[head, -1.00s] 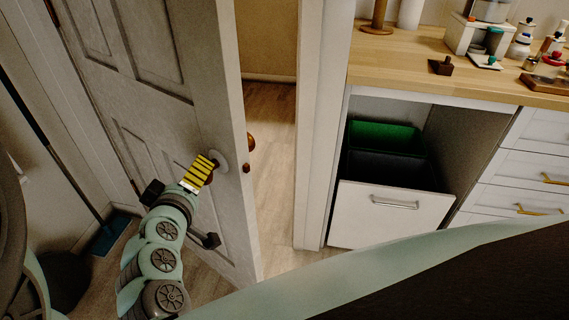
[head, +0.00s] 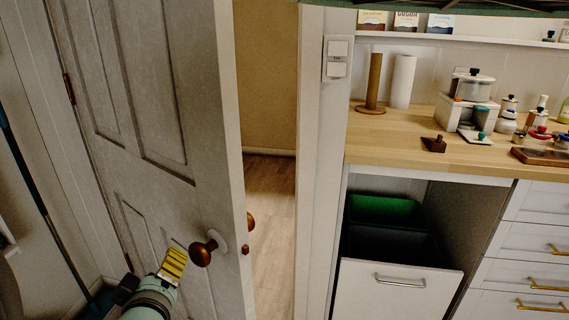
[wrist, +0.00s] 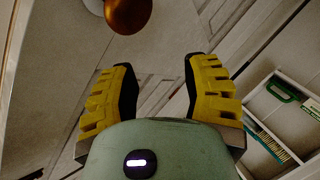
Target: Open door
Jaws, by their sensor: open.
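The white panelled door (head: 205,120) stands partly open in the head view, with a gap to its right showing a room beyond. A copper-brown round knob (head: 203,252) sits on its near face, and another knob (head: 250,221) shows on the far side. My gripper (head: 176,258) is just left of and slightly below the near knob, apart from it. In the wrist view the knob (wrist: 128,14) is at the top edge, beyond the two yellow fingers. My gripper (wrist: 158,82) is open there with nothing between the fingers.
The door frame (head: 312,170) stands right of the gap. Right of it, a wooden counter (head: 390,140) holds jars and rolls, above a pulled-out bin drawer (head: 395,290). A wall with a blue-handled broom is close on the left.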

